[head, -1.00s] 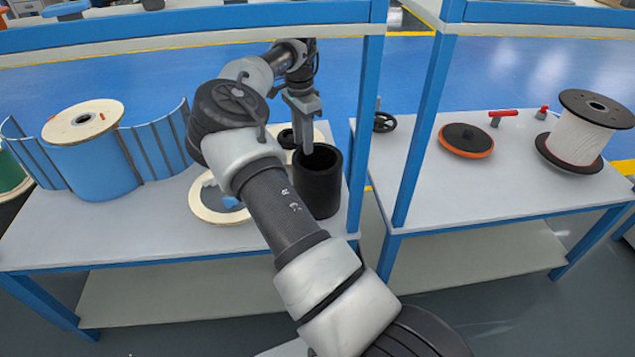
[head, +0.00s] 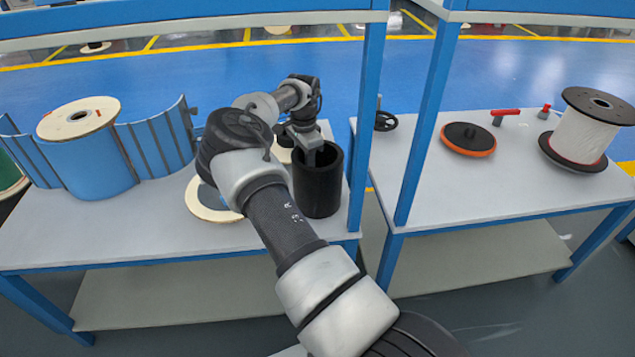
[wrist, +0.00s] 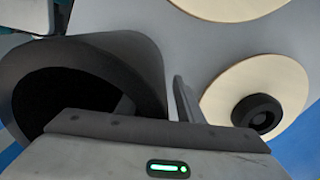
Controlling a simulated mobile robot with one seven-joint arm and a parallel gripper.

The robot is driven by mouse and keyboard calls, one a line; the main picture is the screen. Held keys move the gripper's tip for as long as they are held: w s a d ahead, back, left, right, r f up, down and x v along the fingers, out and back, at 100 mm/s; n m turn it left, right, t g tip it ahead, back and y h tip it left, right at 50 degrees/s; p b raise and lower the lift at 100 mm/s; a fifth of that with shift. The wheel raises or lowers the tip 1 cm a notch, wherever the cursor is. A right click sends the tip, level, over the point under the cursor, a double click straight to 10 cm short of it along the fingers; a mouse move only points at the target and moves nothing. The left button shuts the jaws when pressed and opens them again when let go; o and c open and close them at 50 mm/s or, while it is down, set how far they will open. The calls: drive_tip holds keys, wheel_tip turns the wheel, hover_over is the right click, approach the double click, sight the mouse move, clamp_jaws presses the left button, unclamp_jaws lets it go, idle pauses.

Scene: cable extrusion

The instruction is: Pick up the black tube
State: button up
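The black tube (head: 318,190) stands upright on the left table, open end up, near the blue post. It fills the left of the wrist view (wrist: 140,60), with its dark hollow showing. My gripper (head: 310,152) is at the tube's rim, pointing down. In the wrist view my gripper (wrist: 153,103) has its fingers apart, one over or inside the hollow and the other outside the wall. The tube's wall runs between them, and a gap shows beside the outer finger. The fingertips' depth is hard to tell.
Beside the tube lie a cream ring (head: 205,212) and, in the wrist view, a cream disc (wrist: 285,85) with a black hub (wrist: 257,115). A blue spool (head: 85,165) stands left. The blue post (head: 366,120) is close right. The right table holds an orange-rimmed disc (head: 468,139) and a white spool (head: 583,135).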

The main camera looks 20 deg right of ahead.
clamp_jaws()
